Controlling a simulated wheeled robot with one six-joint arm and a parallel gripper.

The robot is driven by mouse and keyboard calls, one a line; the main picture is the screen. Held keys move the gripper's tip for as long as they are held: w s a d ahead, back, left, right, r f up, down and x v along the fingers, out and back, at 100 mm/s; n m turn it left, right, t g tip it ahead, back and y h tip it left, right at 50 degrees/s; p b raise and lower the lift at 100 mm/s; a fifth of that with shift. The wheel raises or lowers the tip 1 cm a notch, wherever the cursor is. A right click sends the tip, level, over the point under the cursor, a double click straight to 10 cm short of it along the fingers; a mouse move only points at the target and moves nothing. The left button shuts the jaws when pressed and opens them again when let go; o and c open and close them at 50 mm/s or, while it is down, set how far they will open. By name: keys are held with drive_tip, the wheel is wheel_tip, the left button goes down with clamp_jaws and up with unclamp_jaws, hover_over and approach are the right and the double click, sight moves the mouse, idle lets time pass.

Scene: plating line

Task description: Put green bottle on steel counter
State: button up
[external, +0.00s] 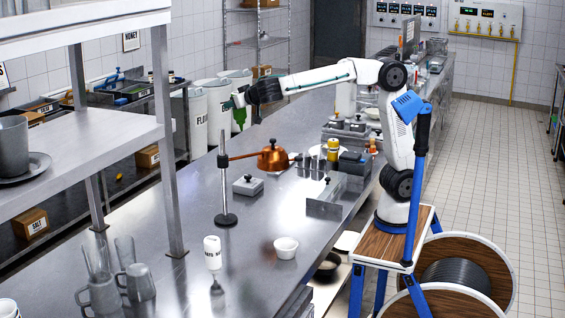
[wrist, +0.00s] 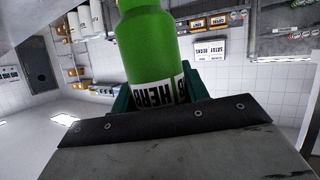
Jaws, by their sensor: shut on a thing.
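The green bottle (external: 239,117) is in my gripper (external: 234,101) at the far left side of the steel counter (external: 190,268). In the wrist view the green bottle (wrist: 150,50) fills the upper middle, with a white label lettered "HERB" in part. My gripper (wrist: 155,92) is shut on it, with a dark green finger on each side. The bottle hangs by the counter's far left edge, in front of white bins. The external view does not clearly show whether its base touches anything.
White bins (external: 197,117) stand just behind the bottle. A copper pan (external: 273,157) on a stand, a metal box (external: 248,185), a white bottle (external: 212,252) and a white bowl (external: 286,247) are on the counter. Its left middle is mostly bare. A steel shelf (external: 90,142) rises at the left.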

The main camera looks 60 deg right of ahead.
drive_tip(key=s+a+f+n+y, duration=0.2)
drive_tip(key=s+a+n+y, duration=0.15)
drive_tip(key=a, duration=0.45)
drive_tip(key=s+a+f+n+y, duration=0.25)
drive_tip(key=a+y, duration=0.25)
drive_tip(key=a, duration=0.4)
drive_tip(key=s+a+f+n+g+y, duration=0.1)
drive_tip(key=s+a+f+n+y, duration=0.25)
drive_tip(key=s+a+f, duration=0.4)
drive_tip(key=s+a+f+n+g+y, duration=0.25)
drive_tip(key=s+a+f+n, duration=0.2)
drive_tip(key=f, duration=0.55)
drive_tip(key=s+a+f+m+t+h, duration=0.25)
drive_tip(key=s+a+m, duration=0.2)
drive_tip(key=a, duration=0.65)
drive_tip(key=s+a+f+m+t+h, duration=0.1)
drive_tip(key=s+a+m+h, duration=0.3)
drive_tip(key=a, duration=0.6)
drive_tip(key=s+d+r+m+h, duration=0.1)
drive_tip(key=s+d+m+h, duration=0.3)
wheel_tip(320, 180, down, 8)
drive_tip(key=t, duration=0.1)
drive_tip(key=shift+w+r+h, duration=0.15)
drive_tip(key=shift+r+h, duration=0.05)
drive_tip(key=shift+h, duration=0.1)
drive_tip(key=shift+d+f, duration=0.1)
